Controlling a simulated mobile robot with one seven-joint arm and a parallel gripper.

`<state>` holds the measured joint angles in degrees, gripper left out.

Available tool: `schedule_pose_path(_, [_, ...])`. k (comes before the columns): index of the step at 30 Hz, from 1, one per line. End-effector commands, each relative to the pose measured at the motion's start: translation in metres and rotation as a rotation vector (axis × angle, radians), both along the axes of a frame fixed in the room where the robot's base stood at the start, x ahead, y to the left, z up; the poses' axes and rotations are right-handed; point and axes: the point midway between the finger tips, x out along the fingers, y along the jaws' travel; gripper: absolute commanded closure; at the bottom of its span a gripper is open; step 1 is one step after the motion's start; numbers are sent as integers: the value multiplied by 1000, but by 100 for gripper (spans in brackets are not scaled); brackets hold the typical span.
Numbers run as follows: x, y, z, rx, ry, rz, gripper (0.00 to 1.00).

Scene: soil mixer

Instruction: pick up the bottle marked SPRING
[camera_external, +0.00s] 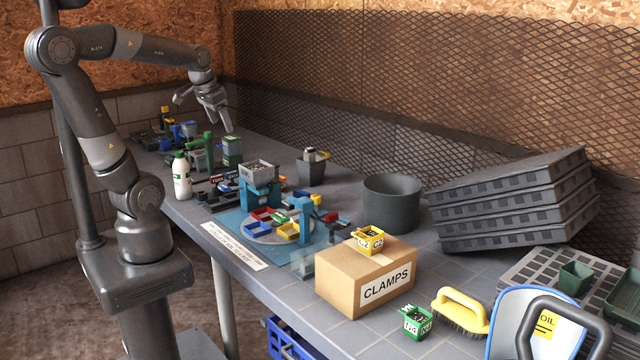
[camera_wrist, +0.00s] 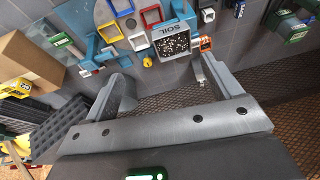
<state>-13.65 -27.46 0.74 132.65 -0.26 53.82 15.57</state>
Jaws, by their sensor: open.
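A white bottle (camera_external: 182,178) with a green cap stands upright near the left edge of the bench in the external view. It has a green label whose lettering is too small to read. I cannot make the bottle out in the wrist view. My gripper (camera_external: 217,118) is open and empty, raised above the far part of the bench, behind and to the right of the bottle and apart from it. In the wrist view my gripper (camera_wrist: 165,80) has its two fingers wide apart with nothing between them.
A blue mixing station (camera_external: 232,222) with a soil hopper (camera_wrist: 172,42) and coloured trays stands right of the bottle. Green and blue parts (camera_external: 205,153) crowd behind it. A grey bucket (camera_external: 392,203), a CLAMPS box (camera_external: 340,278) and stacked trays (camera_external: 515,200) fill the right.

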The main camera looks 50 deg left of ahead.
Motion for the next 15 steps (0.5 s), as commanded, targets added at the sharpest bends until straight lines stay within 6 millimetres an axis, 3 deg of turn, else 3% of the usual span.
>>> schedule_pose_path(7, [37, 96, -12, 24, 126, 6, 16])
schedule_pose_path(15, [44, 217, -45, 3, 249, -11, 16])
